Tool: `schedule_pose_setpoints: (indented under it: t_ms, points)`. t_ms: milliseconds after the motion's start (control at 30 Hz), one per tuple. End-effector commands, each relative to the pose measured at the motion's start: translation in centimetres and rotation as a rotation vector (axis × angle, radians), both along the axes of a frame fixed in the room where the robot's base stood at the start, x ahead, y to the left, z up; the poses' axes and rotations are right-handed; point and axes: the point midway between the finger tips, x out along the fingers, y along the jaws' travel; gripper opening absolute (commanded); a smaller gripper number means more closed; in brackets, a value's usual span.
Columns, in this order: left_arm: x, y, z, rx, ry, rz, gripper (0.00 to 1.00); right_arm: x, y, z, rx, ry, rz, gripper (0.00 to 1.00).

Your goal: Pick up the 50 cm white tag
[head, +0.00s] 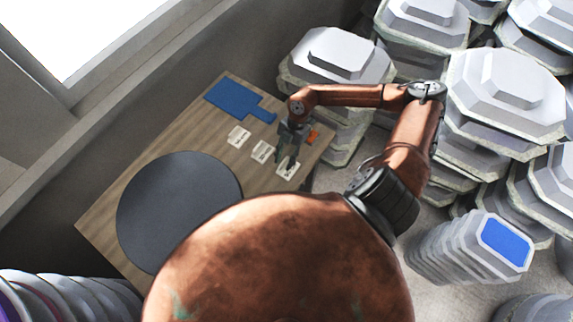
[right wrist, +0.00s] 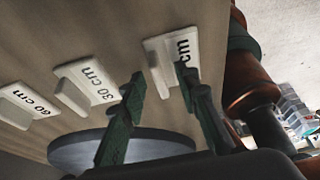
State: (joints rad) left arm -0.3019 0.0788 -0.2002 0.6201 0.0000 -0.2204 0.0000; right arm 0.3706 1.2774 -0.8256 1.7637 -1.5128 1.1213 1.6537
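Three white tags with black print lie in a row on the wooden table. In the head view they are the left tag (head: 239,136), the middle tag (head: 262,152) and the right tag (head: 289,171). Each has a raised white grip. My right gripper (head: 285,158) is open at this third tag, its fingertips (right wrist: 162,76) on either side of the grip. I cannot tell whether they touch. My left gripper is out of view.
A dark round disc (head: 175,210) covers much of the table (head: 110,222). A blue paddle-shaped plate (head: 235,98) lies at the back, and a small orange thing (head: 313,137) sits near the right edge. Stacked grey moulds (head: 335,58) crowd the right side.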

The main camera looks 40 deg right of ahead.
Motion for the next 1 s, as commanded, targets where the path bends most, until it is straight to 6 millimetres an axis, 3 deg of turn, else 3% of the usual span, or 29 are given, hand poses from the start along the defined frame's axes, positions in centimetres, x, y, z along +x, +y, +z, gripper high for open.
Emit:
schedule_pose_setpoints:
  t_ms: [200,633,1000]
  points:
    - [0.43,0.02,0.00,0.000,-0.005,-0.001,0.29,0.03,0.13,-0.13,0.001,0.000,0.002,0.29]
    - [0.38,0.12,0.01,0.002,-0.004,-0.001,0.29,0.04,0.13,-0.08,0.001,0.000,0.002,0.00]
    - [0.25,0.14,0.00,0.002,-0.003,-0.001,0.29,0.04,0.12,-0.07,0.001,0.000,0.002,0.00]
